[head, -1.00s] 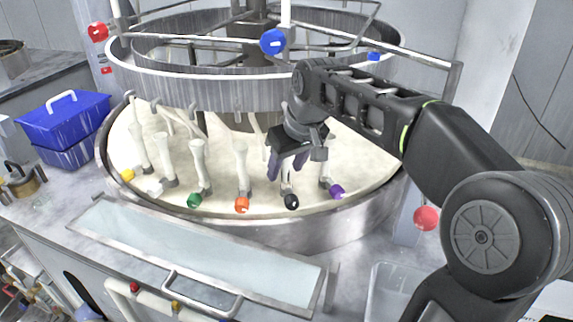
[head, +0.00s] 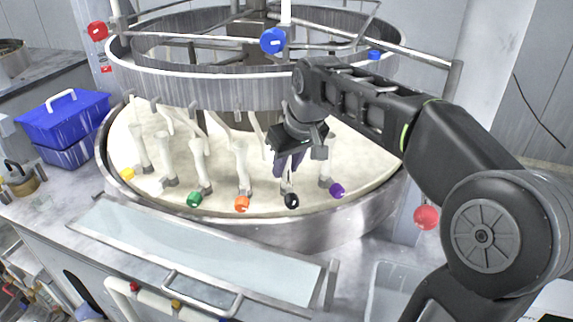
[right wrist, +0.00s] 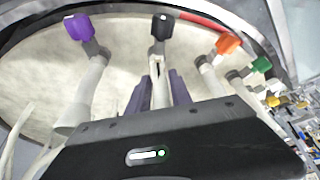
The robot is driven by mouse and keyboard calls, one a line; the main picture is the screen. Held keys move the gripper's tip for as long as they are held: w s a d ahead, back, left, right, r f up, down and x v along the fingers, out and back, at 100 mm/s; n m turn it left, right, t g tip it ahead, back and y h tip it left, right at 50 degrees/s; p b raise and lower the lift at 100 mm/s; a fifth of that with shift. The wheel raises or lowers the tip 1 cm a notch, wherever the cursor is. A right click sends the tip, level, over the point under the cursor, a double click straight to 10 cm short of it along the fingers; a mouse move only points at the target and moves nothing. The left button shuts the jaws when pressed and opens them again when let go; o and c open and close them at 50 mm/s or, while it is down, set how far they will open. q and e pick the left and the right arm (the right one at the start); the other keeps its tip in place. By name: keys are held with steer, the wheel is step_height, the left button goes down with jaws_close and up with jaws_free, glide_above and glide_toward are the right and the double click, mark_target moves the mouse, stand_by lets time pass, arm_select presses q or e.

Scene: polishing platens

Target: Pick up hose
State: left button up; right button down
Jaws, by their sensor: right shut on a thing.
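Several white hoses with coloured end caps hang over the round cream platen (head: 345,175). My right gripper (head: 288,172) is shut on the hose with the black cap (head: 291,201), just above its grey end fitting. In the right wrist view the black-capped hose (right wrist: 157,68) runs between the two purple-grey fingers, with its cap pointing away from the gripper. The gripper body hides the upper part of this hose. My left gripper is not in view.
The purple-capped hose (head: 337,190) and orange-capped hose (head: 241,203) hang close on either side. The steel rim (head: 330,232) of the platen lies in front. A metal ring frame (head: 190,92) stands above. A blue box (head: 65,120) sits at left.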

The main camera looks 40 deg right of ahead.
steer(key=shift+r, duration=0.1)
stand_by(0.4)
steer(key=shift+r, duration=0.45)
steer(key=shift+b+v, duration=0.75)
steer(key=shift+v, duration=0.45)
steer(key=s+b, duration=0.3)
steer(key=s, duration=1.4)
steer(key=shift+a, duration=0.5)
steer(key=shift+s+r, duration=0.1)
